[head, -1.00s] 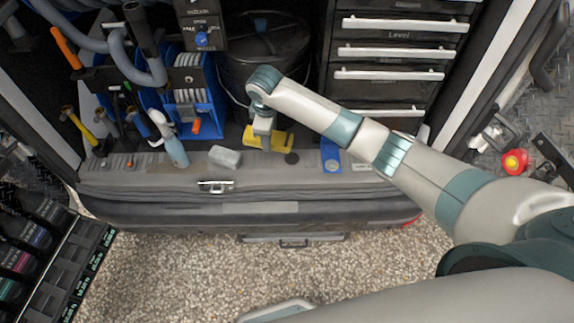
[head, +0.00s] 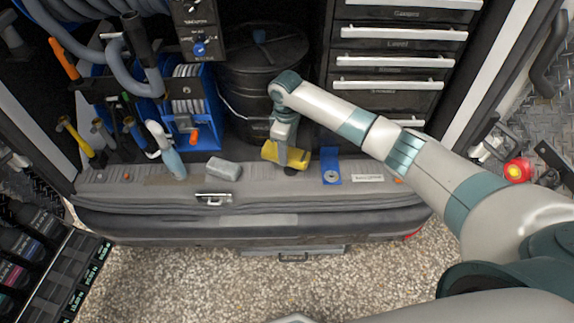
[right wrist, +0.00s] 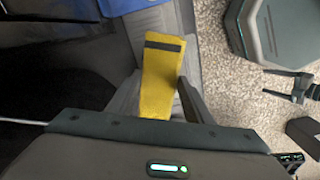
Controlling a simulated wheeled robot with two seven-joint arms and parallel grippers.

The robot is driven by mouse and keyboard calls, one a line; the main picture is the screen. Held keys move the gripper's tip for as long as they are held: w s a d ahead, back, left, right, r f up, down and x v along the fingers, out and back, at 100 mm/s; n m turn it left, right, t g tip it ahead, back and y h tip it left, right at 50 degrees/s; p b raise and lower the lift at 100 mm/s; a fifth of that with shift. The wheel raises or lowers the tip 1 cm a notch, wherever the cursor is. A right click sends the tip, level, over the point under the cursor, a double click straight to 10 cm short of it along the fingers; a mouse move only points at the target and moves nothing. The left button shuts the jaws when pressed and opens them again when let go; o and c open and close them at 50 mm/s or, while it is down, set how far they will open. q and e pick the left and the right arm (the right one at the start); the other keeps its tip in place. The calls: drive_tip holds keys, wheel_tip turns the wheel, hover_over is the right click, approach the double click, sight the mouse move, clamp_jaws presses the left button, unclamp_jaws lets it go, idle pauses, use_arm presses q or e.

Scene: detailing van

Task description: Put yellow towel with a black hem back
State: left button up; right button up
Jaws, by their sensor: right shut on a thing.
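The yellow towel (head: 270,152) with a dark hem is on the sill at the van's rear, in front of a black bucket. My right gripper (head: 283,158) comes down from above onto it and is shut on it. In the right wrist view the towel (right wrist: 160,80) stands between the two fingers (right wrist: 158,98), its black band at the far end. I cannot tell whether the towel touches the sill. My left gripper (right wrist: 280,84) seems to show at the right of the right wrist view, its two fingers apart and empty.
A grey block (head: 223,168) lies left of the towel and a blue plate (head: 330,165) right of it. The black bucket (head: 265,85) stands behind, the blue reel (head: 190,100) left, drawers (head: 390,85) right. A bottle rack (head: 55,275) is at lower left.

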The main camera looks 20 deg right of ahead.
drive_tip(key=shift+f, duration=1.7)
drive_tip(key=shift+f, duration=1.9)
drive_tip(key=o, duration=1.2)
drive_tip(key=shift+r, duration=0.1)
wheel_tip(320, 180, up, 12)
drive_tip(key=shift+f, duration=0.1)
drive_tip(key=shift+a, duration=0.1)
